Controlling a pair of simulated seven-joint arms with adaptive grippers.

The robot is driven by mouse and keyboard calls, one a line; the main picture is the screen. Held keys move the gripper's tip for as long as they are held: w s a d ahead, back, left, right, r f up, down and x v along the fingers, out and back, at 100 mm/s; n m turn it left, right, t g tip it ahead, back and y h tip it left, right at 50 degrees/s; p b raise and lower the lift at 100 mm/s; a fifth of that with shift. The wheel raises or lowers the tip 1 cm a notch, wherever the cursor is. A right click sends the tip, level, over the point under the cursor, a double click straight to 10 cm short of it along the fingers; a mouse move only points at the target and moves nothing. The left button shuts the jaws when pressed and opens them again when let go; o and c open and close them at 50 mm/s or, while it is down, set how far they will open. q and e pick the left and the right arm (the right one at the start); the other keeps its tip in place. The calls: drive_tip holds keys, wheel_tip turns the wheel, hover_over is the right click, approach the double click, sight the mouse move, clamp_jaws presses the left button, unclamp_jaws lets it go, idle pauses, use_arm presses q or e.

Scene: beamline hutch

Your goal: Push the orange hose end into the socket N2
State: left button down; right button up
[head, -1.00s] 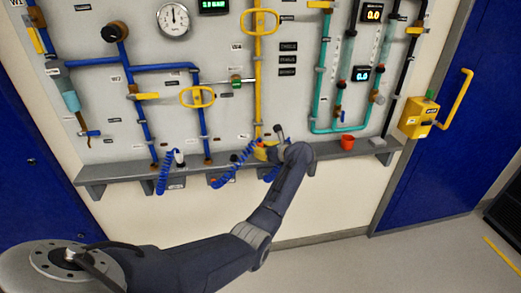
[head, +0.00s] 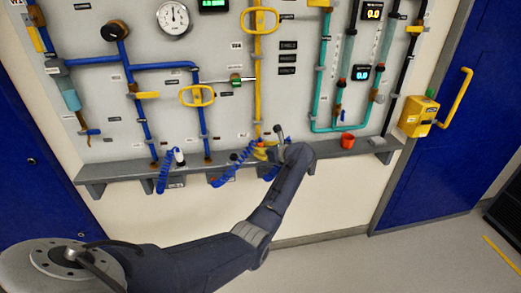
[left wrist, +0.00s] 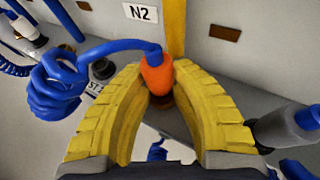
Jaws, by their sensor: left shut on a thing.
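The orange hose end (left wrist: 157,76) is between the yellow fingertips of my left gripper (left wrist: 158,68), which is shut on it. A blue hose (left wrist: 110,48) leaves its top and curls to the left. A brownish round fitting (left wrist: 161,101) shows just below the orange end, under the N2 label (left wrist: 140,13) and in line with the yellow pipe. I cannot tell whether the end is in the fitting or only at it. In the head view my left gripper (head: 264,152) is at the wall shelf, small and partly hidden by its arm. My right gripper is not in view.
The grey shelf (head: 130,170) runs along the bottom of the pipe panel. Other blue coiled hoses (head: 164,176) hang left of the gripper. A red cup (head: 347,141) stands on the shelf to the right. A grey cylinder (left wrist: 284,127) is close to the right finger.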

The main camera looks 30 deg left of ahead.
use_arm(q)
drive_tip(key=shift+s+f, duration=0.1)
drive_tip(key=shift+f, duration=0.25)
drive_tip(key=shift+r, duration=0.2)
drive_tip(key=shift+r, duration=1.45)
drive_tip(key=shift+f, duration=0.15)
drive_tip(key=shift+f, duration=0.9)
drive_tip(key=shift+f, duration=0.35)
idle(1.2)
drive_tip(key=shift+r, duration=1.4)
drive_tip(key=shift+f, duration=0.2)
